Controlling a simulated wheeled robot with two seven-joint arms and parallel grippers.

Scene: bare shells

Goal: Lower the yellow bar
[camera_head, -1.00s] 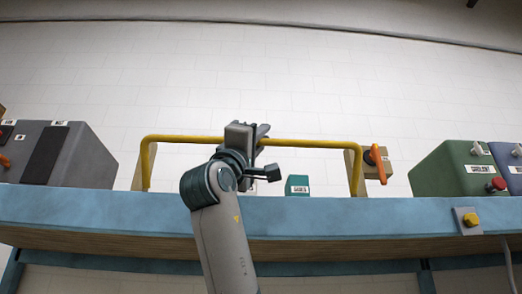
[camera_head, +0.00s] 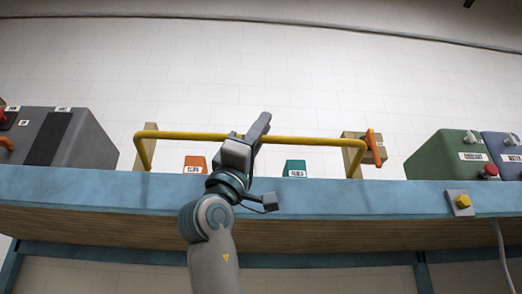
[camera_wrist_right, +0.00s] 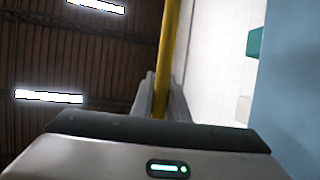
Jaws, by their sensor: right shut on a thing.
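The yellow bar (camera_head: 310,139) is a long U-shaped rail across the bench, hinged at its two ends near wooden posts. Its long side stands above the bench top, with short side arms leaning out toward me. My right gripper (camera_head: 247,135) is shut on the bar left of its middle. In the right wrist view, the bar (camera_wrist_right: 169,50) passes between the fingers (camera_wrist_right: 164,98). My left gripper is not in view.
The blue-edged bench (camera_head: 330,195) spans the view. An orange box (camera_head: 195,164) and a teal box (camera_head: 294,168) stand behind the bar. A grey unit (camera_head: 70,140) is left, a green unit (camera_head: 450,155) right. An orange handle (camera_head: 372,147) sits by the right post.

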